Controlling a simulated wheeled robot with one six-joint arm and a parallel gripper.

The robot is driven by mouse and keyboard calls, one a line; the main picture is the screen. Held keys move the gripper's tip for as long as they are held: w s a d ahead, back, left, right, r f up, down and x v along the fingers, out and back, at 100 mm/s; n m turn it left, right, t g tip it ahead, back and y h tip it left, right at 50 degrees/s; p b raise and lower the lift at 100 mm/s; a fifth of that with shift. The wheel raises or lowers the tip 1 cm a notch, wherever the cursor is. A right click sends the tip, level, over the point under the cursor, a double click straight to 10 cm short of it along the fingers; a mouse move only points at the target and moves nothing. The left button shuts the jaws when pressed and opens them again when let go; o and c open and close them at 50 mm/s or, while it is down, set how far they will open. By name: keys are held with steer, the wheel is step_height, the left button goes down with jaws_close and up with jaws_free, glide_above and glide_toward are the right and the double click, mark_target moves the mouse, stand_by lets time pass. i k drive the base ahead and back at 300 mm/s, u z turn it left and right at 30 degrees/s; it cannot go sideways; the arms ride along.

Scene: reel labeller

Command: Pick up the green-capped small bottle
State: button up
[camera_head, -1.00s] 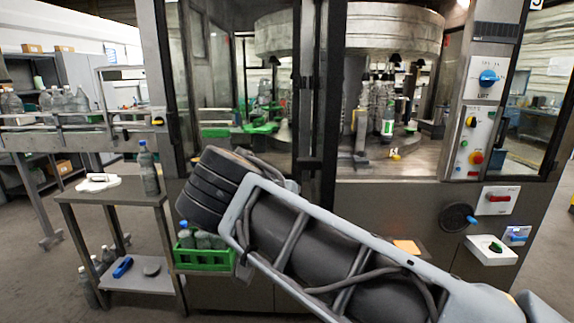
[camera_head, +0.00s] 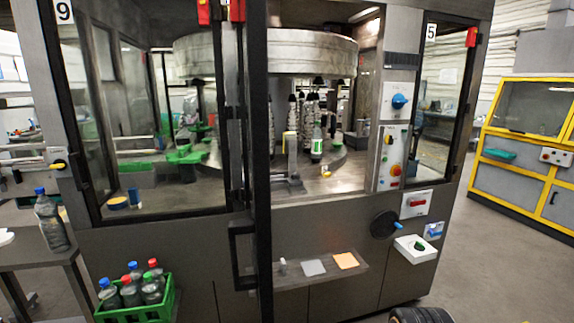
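A small bottle with what looks like a green cap (camera_head: 151,291) stands in the green crate (camera_head: 136,315) at the lower left of the head view. It is at the front right among several small bottles with blue and red caps, and its lower part is hidden by the crate wall. My gripper is not in view; only a black ribbed part of my arm shows at the bottom edge, right of centre, well away from the crate.
The labelling machine (camera_head: 330,210) fills the middle, with a dark vertical door handle (camera_head: 241,255) right of the crate. A large blue-capped bottle (camera_head: 50,222) stands on a side table (camera_head: 32,254) at left. A low shelf (camera_head: 330,276) holds grey and orange pads. Floor at right is clear.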

mark_target(316, 152)
steer(key=z, duration=1.6)
steer(key=k, duration=0.4)
steer(key=u, duration=0.7)
steer(key=i, duration=2.8)
steer(key=u, duration=0.1)
